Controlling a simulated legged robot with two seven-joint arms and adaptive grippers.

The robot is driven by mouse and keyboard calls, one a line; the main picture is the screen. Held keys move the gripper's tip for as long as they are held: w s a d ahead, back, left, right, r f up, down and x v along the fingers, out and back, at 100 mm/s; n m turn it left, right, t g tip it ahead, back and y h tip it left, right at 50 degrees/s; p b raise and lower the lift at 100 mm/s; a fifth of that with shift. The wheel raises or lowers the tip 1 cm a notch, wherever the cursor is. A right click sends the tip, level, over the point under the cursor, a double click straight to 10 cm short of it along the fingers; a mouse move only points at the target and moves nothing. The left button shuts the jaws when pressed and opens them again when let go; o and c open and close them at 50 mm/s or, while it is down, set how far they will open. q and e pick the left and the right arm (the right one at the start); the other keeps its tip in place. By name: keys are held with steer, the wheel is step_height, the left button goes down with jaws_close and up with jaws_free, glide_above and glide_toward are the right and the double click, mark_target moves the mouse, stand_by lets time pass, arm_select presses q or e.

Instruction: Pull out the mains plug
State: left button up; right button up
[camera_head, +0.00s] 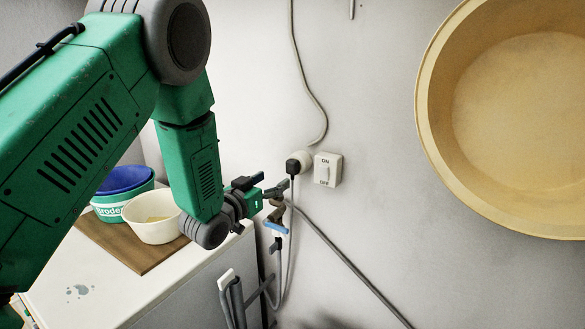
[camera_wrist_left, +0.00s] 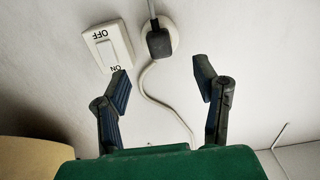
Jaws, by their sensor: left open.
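The black mains plug (camera_head: 292,166) sits in a round white socket (camera_head: 304,157) on the wall, with its cord hanging down. In the left wrist view the plug (camera_wrist_left: 159,43) is at the top, just beyond the gap between the fingers. My left gripper (camera_head: 268,184) is open and empty, just left of and below the plug in the head view. It also shows in the left wrist view (camera_wrist_left: 161,73), fingers spread on either side and apart from the plug. My right gripper is not in view.
A white ON/OFF switch (camera_head: 328,170) is right of the socket. A tap with a blue handle (camera_head: 275,228) and pipes are below the gripper. A white worktop (camera_head: 95,285) carries a board, a cream bowl (camera_head: 152,216) and tubs. A large yellow basin (camera_head: 432,130) hangs right.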

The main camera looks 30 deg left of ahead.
mark_target(290, 169)
arm_select(q)
steer(key=shift+w+d+f+b, duration=0.1)
steer(key=shift+w+b, duration=0.25)
steer(key=shift+w, duration=1.9)
steer(key=shift+w+d+b, duration=0.1)
steer(key=shift+w+b, duration=0.25)
steer(key=shift+w, duration=1.9)
jaws_close()
steer(key=shift+s+a+p, duration=0.1)
steer(key=shift+s+p, duration=0.35)
steer(key=shift+s, duration=2.55)
